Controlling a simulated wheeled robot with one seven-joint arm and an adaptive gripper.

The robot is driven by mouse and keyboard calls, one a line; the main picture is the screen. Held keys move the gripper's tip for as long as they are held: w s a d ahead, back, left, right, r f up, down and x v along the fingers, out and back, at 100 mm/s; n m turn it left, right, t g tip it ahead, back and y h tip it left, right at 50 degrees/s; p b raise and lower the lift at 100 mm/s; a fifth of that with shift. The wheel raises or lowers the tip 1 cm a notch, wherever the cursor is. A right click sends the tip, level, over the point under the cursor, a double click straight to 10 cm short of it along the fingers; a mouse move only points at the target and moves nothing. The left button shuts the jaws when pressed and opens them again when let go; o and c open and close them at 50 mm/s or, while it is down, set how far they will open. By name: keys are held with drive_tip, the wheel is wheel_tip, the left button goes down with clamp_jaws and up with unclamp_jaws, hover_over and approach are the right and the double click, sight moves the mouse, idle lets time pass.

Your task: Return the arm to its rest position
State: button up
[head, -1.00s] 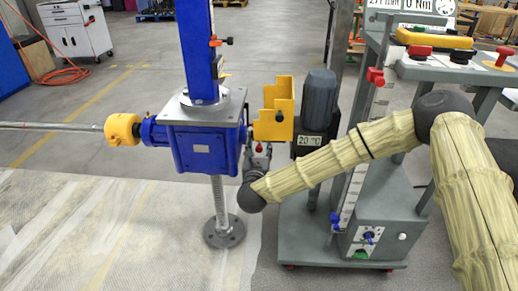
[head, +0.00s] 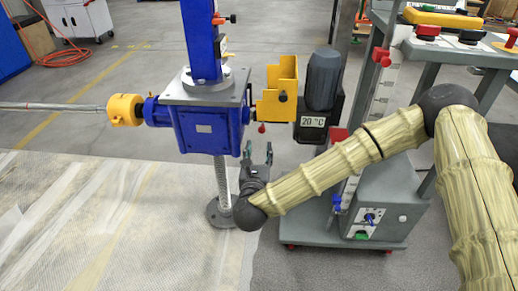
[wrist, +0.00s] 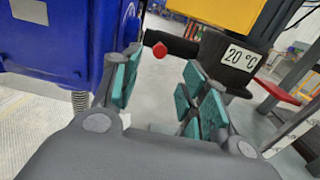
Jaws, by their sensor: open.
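My gripper (head: 257,154) is at the end of my tan-sleeved arm, just below and right of the blue screw jack gearbox (head: 203,130). Its fingers point up and away and stand apart with nothing between them. In the wrist view the teal finger pads of my gripper (wrist: 160,90) are spread, and a small red knob (wrist: 159,50) shows beyond the gap. The same red knob (head: 262,128) sits under the yellow bracket (head: 276,103) in the head view. The gearbox (wrist: 55,35) fills the upper left of the wrist view.
A dark motor (head: 322,80) with a 20 °C label (head: 313,121) is right of the bracket. A grey wheeled cart (head: 375,190) stands behind my forearm. The threaded spindle (head: 222,180) is just left of my gripper.

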drive_tip(key=shift+f, duration=0.1)
idle(0.3)
drive_tip(key=s+d+f+n+g+y, duration=0.2)
drive_tip(key=s+f+n+g, duration=0.2)
drive_tip(key=s+f+n, duration=0.45)
drive_tip(key=s+d+f+n+g+y, duration=0.15)
drive_tip(key=s+f+n+g, duration=0.35)
drive_tip(key=f+n, duration=0.7)
drive_tip(key=s+d+f+n+g+h, duration=0.1)
drive_tip(key=s+d+f+n+g, duration=0.3)
drive_tip(key=s+d+f, duration=0.45)
drive_tip(key=s+d+f+n+g+h, duration=0.1)
drive_tip(key=s+d+f+n+g, duration=0.1)
drive_tip(key=s+d+f+n, duration=0.6)
drive_tip(key=s+d+r+n+g+h, duration=0.2)
drive_tip(key=s+d+r+n+g, duration=0.15)
drive_tip(key=s+d, duration=0.6)
wheel_tip(320, 180, up, 27)
drive_tip(key=p, duration=2.7)
drive_tip(key=shift+s+a, duration=0.2)
drive_tip(key=shift+s, duration=0.15)
drive_tip(key=shift+t+y, duration=0.25)
